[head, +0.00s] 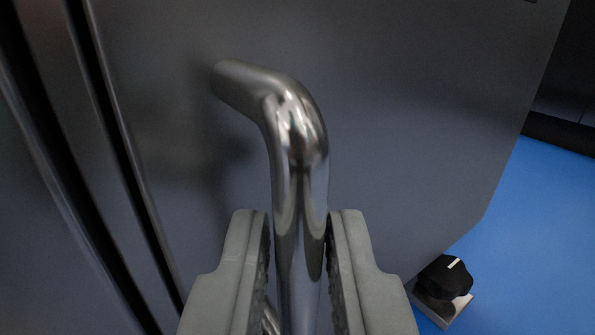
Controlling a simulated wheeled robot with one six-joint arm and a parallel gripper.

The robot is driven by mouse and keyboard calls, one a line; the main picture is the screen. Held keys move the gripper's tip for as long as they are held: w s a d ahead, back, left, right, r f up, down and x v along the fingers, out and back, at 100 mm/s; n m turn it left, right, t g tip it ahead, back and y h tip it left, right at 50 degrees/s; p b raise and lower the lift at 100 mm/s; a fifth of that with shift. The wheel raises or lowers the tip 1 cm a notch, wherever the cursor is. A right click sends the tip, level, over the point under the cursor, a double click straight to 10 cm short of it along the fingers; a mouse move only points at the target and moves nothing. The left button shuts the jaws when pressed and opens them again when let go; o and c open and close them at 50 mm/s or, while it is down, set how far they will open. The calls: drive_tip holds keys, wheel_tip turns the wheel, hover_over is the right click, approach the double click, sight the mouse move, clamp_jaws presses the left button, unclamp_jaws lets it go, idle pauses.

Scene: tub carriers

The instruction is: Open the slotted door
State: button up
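A dark grey door panel (400,130) fills most of the head view. A shiny metal bar handle (298,180) stands out from it, bending from its upper mount and running down the picture. My gripper (298,225) has one grey finger on each side of the bar. A thin gap seems to show between the bar and each finger, so the fingers look open around it, not clamped. No slot can be clearly made out on the panel.
Dark vertical grooves (110,120) run beside the panel at the left. At the lower right, a black knob with a pale mark (445,277) sits on a small metal block. A blue surface (535,240) lies beyond the panel's right edge, with a dark body behind it.

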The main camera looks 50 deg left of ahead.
drive_tip(key=shift+w+a, duration=0.45)
drive_tip(key=shift+a, duration=0.1)
drive_tip(key=shift+c, duration=0.5)
clamp_jaws()
